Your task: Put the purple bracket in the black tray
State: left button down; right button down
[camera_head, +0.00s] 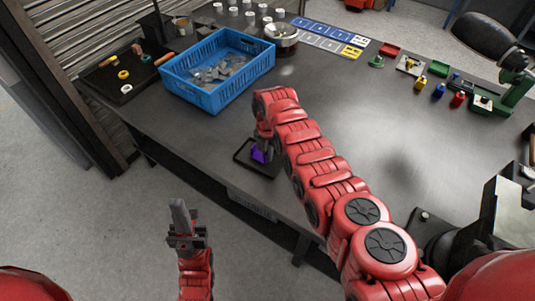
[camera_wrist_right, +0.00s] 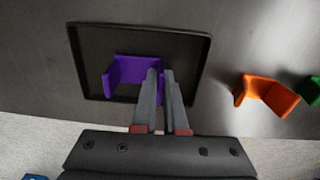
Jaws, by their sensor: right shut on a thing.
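The purple bracket (camera_head: 259,155) is at the black tray (camera_head: 273,173) near the table's front edge. In the right wrist view the purple bracket (camera_wrist_right: 122,77) appears within the rim of the black tray (camera_wrist_right: 90,35). My right gripper (camera_wrist_right: 161,72) is shut on the bracket's right wall; whether the bracket touches the tray floor I cannot tell. In the head view my right gripper (camera_head: 264,140) partly hides the bracket and tray. My left gripper (camera_head: 179,207) hangs in front of the table, away from the tray; its finger gap is not clear.
An orange bracket (camera_wrist_right: 267,95) and a green part (camera_wrist_right: 313,90) lie right of the tray in the wrist view. A blue crate (camera_head: 213,97) with metal pieces stands behind the tray. Small coloured parts sit at the table's back right. The table's middle is mostly clear.

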jog(key=c, duration=0.9)
grip_release()
jog(key=shift+r, duration=0.1)
jog(key=shift+r+p, duration=2.7)
jog(key=shift+r, duration=0.75)
